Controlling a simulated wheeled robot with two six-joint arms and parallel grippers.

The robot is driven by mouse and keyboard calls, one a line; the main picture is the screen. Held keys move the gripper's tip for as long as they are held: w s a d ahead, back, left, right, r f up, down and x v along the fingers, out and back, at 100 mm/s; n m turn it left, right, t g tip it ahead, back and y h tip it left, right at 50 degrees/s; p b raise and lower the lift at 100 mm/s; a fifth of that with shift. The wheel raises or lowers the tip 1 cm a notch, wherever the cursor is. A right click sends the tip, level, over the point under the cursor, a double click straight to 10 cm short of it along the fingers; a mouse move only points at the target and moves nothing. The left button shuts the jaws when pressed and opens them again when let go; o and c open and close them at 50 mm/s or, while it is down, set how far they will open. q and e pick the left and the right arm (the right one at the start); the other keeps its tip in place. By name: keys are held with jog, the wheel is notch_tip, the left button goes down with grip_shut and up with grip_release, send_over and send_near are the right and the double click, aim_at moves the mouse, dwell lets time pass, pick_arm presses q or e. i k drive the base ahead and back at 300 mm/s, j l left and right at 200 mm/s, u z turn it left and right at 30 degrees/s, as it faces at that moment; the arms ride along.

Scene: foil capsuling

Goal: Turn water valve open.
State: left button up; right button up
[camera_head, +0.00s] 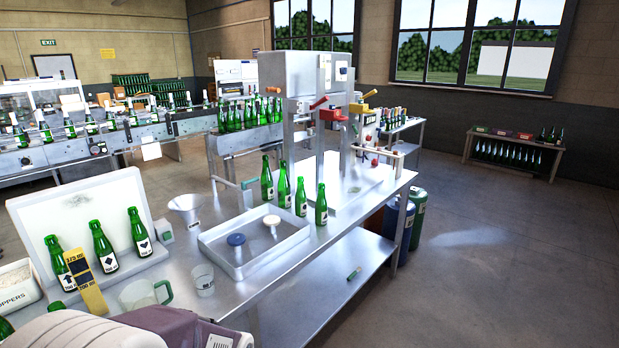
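A steel filling machine (291,75) stands on the metal workbench. It carries a red-handled lever (319,102), a red fitting (333,114) and a yellow fitting with an orange handle (359,107). Another red handle (375,151) sits low at its right side. A small green-handled part (249,184) stands at the bench's back edge, left of the bottles. I cannot tell which of these is the water valve, or whether any is open or shut.
Several green bottles (321,206) stand before the machine, behind a shallow metal tray (228,262). A funnel (186,210), a glass jug (146,296) and a white backboard with bottles (88,212) are on the left. Blue and green cylinders (418,214) stand beside the bench.

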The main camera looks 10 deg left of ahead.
aim_at(244, 183)
jog(key=i+l+u, duration=0.1)
jog(key=i+u, duration=0.35)
jog(key=i+l+u, duration=0.3)
jog(key=i+u, duration=0.2)
jog(key=i+l+u, duration=0.3)
jog(key=u, duration=0.15)
jog(key=l, duration=0.1)
